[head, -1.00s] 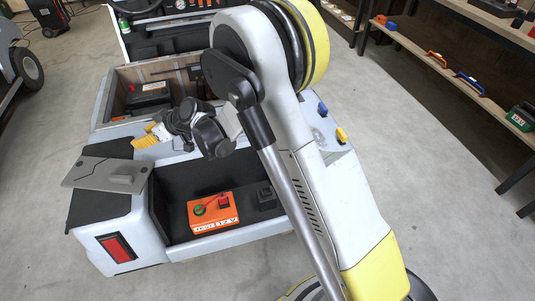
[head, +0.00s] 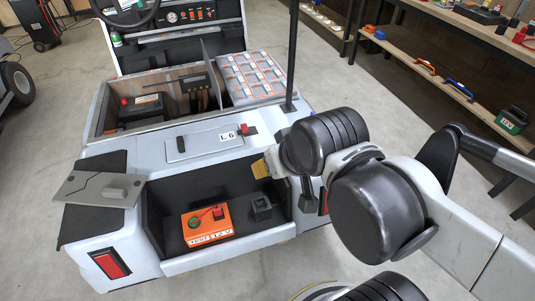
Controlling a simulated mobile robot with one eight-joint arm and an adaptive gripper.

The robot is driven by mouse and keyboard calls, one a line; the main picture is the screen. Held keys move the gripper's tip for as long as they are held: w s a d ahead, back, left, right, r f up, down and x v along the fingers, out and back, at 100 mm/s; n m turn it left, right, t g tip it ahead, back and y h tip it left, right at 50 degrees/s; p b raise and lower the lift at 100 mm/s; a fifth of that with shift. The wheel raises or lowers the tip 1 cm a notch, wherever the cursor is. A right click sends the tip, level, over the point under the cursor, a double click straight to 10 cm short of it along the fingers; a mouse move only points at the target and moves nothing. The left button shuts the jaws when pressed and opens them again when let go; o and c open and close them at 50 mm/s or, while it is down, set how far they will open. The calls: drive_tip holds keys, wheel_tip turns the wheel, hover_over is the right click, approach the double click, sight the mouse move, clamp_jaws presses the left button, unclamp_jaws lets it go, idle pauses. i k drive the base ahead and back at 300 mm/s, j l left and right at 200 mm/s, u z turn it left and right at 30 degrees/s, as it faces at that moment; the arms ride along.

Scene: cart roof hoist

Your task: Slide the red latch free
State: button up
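An orange test box (head: 206,223) and a black block (head: 262,208) sit in the open front bay. A grey plate (head: 98,189) lies at left. A thin dark post (head: 291,55) rises behind the latch. An open compartment holds a black battery (head: 143,108).

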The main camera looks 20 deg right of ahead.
sight(245, 129)
drive_tip(key=i+l+z, duration=0.1)
drive_tip(key=i+l, duration=0.2)
drive_tip(key=i+l+z, duration=0.1)
drive_tip(key=i+l, duration=0.15)
drive_tip(key=i, duration=0.25)
